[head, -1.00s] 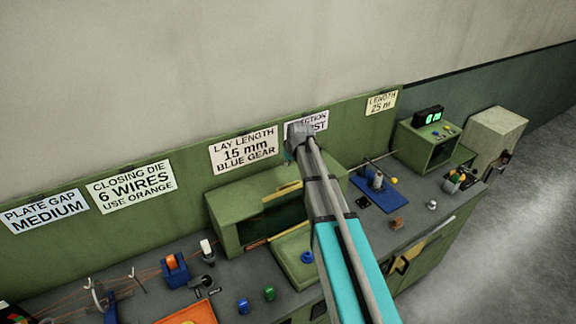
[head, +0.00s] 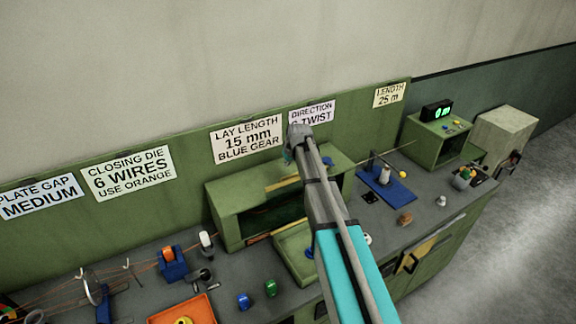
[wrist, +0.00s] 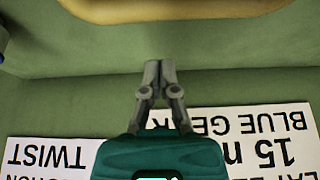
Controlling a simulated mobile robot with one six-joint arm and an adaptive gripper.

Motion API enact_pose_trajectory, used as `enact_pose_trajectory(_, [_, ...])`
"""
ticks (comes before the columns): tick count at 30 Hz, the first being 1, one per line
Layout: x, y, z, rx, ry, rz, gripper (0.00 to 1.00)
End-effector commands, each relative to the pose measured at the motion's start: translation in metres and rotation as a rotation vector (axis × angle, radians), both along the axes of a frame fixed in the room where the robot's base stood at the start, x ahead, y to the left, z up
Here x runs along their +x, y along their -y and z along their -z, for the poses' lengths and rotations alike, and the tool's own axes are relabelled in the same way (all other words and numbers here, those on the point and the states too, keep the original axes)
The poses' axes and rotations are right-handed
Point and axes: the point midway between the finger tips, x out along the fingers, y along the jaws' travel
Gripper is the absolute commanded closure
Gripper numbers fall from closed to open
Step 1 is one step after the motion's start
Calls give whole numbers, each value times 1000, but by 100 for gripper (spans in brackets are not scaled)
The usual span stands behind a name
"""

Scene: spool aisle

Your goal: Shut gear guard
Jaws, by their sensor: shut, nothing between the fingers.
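The green gear housing (head: 228,200) stands on the bench against the back board, with a dark opening in its front. A yellow strip (head: 283,183) lies along its top front edge, and a second one runs below the opening. A green panel (head: 290,262) lies low in front of the opening; I cannot tell which part is the guard. My gripper (head: 298,135) is above the housing, near the board, and my arm hides the housing's right part. In the wrist view my gripper (wrist: 152,66) is shut and empty over a green surface, with a yellow strip (wrist: 170,10) beyond the fingertips.
Signs hang on the back board, including the lay length sign (head: 247,140). Blue and green pieces (head: 243,300) and an orange tray (head: 190,312) are at the front left. A blue stand (head: 385,190) and a green display box (head: 437,140) are to the right.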

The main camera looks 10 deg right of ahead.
Motion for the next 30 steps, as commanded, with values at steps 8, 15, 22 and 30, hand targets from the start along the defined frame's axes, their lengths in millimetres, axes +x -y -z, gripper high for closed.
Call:
enact_pose_trajectory(8, [-32,10,3,0,0,0,100])
enact_pose_trajectory(15, [-38,13,3,0,0,0,100])
enact_pose_trajectory(22, [-38,13,3,0,0,1,100])
enact_pose_trajectory(30, [-41,20,3,3,6,9,100])
